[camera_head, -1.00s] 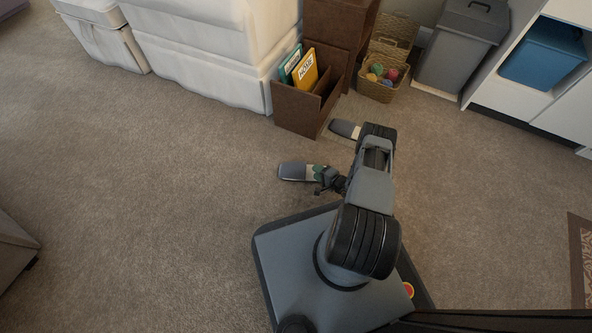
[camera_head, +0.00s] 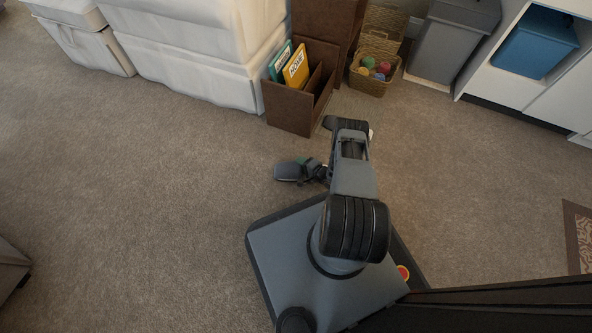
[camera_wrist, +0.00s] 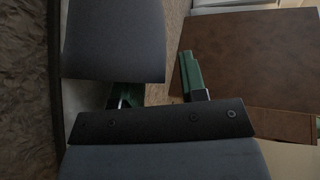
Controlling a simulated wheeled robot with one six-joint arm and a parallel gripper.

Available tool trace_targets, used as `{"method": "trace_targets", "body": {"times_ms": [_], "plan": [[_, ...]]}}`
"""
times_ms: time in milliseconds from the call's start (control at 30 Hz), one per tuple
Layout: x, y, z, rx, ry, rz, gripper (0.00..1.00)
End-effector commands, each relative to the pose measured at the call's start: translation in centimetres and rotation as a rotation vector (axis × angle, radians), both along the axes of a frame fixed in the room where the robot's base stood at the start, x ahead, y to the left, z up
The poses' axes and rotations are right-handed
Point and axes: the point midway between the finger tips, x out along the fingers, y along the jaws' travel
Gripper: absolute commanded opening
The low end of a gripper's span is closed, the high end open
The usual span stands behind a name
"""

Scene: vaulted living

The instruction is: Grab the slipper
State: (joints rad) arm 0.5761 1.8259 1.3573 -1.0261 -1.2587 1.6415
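A dark grey slipper (camera_head: 287,171) lies on the carpet left of my wrist in the head view. Its rounded front points left and its rear is hidden by my gripper (camera_head: 312,166). In the wrist view the slipper's dark upper (camera_wrist: 114,40) fills the upper left. My gripper's two green fingers (camera_wrist: 157,85) stand apart there. One finger is partly hidden behind the upper; the other is to its right with a gap. I see no firm grip.
A brown organizer box (camera_head: 288,107) with books stands just behind the slippers and also shows in the wrist view (camera_wrist: 255,60). A wicker basket (camera_head: 371,84) with colored balls, a grey bin (camera_head: 451,42) and white storage boxes (camera_head: 190,62) line the back. Carpet is clear at left and right.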

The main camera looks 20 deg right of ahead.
Motion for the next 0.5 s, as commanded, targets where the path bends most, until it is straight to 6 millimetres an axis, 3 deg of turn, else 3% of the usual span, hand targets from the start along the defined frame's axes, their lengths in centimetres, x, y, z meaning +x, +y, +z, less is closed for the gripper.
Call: {"method": "trace_targets", "body": {"times_ms": [67,433,500], "plan": [[0.05,0.33,0.01,0.0,0.0,0.007,0.39],[0.07,0.6,0.01,0.0,0.001,0.014,0.04],[0.07,0.56,0.01,-0.001,0.0,0.013,0.02]]}}
